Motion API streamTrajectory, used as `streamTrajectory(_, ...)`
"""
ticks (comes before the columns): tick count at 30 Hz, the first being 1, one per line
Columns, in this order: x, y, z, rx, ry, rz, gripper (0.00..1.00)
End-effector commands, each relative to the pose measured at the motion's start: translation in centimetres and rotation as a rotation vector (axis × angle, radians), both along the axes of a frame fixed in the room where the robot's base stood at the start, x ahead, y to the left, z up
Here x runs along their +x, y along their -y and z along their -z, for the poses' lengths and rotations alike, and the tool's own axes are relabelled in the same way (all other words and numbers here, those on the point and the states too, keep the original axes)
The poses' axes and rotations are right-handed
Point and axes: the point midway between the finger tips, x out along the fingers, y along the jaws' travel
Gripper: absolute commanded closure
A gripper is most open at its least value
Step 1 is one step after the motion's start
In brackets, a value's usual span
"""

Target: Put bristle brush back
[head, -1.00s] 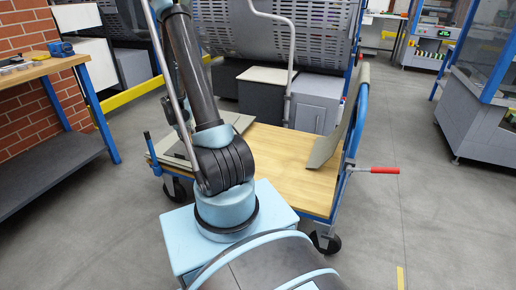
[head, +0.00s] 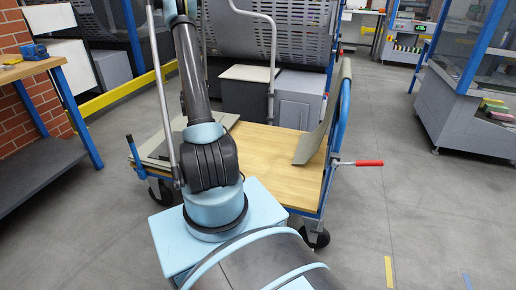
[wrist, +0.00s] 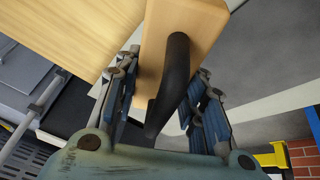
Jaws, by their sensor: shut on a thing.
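In the wrist view, my gripper (wrist: 166,72) is shut on the bristle brush (wrist: 190,18), a light wooden block with a curved black handle (wrist: 176,65). The black handle runs between the two fingers and the wooden block extends past the fingertips. Any bristles are hidden. In the head view my arm rises out of the top of the picture, so the gripper and brush do not show there.
A blue-framed cart with a wooden deck (head: 268,158) stands just ahead, with grey panels on it and a red-gripped lever (head: 368,162) at right. A workbench (head: 28,68) bearing a blue item (head: 35,51) is at left. Open floor (head: 420,200) lies at right.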

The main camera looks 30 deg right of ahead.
Motion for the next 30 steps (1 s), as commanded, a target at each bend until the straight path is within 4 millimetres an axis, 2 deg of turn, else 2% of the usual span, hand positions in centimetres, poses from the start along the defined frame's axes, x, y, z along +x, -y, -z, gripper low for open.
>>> streamTrajectory(1, 0.3, 2.8, 0.5, 0.005, 0.003, 0.039, 0.85)
streamTrajectory(8, 0.3, 13.8, 2.7, 0.033, 0.019, 0.192, 0.85)
streamTrajectory(12, -0.7, 20.6, 4.0, 0.049, 0.031, 0.284, 0.85)
streamTrajectory(18, -2.9, 28.8, 5.7, 0.067, 0.047, 0.393, 0.85)
streamTrajectory(21, -3.8, 31.4, 6.2, 0.073, 0.052, 0.428, 0.85)
streamTrajectory(24, -4.5, 33.0, 6.6, 0.076, 0.056, 0.449, 0.85)
streamTrajectory(30, -4.8, 33.9, 8.4, 0.078, 0.057, 0.46, 0.85)
